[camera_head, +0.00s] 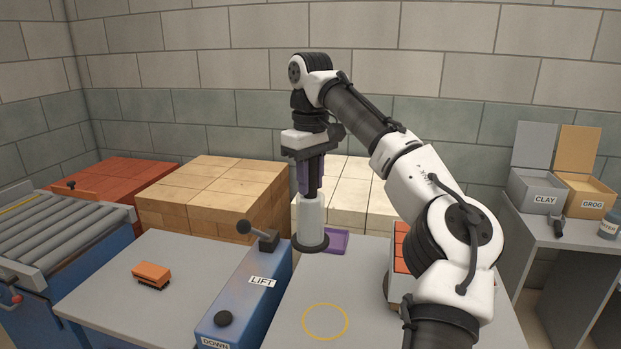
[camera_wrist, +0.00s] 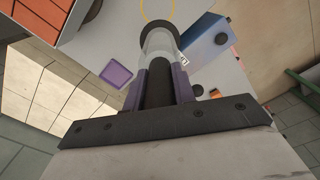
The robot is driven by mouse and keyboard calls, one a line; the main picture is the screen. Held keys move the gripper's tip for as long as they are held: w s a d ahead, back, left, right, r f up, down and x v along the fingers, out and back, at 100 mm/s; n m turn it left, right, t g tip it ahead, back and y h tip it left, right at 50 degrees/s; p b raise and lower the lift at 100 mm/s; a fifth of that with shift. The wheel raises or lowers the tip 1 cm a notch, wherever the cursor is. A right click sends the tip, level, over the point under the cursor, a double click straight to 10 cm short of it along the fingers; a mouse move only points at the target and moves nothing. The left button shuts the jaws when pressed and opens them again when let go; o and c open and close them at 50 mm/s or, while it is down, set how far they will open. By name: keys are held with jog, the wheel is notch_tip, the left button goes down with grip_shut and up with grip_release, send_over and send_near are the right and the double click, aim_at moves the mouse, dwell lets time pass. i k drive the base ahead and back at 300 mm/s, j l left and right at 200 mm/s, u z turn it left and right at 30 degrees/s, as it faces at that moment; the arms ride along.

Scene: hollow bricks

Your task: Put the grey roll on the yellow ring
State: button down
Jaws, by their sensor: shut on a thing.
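The grey roll (camera_head: 311,215) is a pale upright cylinder with a dark flange at its lower end and a dark upper part. My gripper (camera_head: 311,185) is shut on its dark upper part, with purple fingers on both sides. The wrist view also shows the roll (camera_wrist: 158,43) between the fingers of my gripper (camera_wrist: 158,82). The yellow ring (camera_head: 326,339) is a thin outline on the grey table, nearer the camera than the roll. Part of the ring (camera_wrist: 142,10) shows beyond the roll's end. The roll is off the ring; its height above the table is unclear.
A purple tray (camera_head: 335,241) lies close behind the roll. The blue lift box (camera_head: 240,300) with its lever stands left of the ring. A crate of orange bricks (camera_head: 400,262) stands to the right, partly behind my arm. The table around the ring is clear.

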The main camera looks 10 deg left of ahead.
aim_at(326, 320)
jog(key=k, duration=1.05)
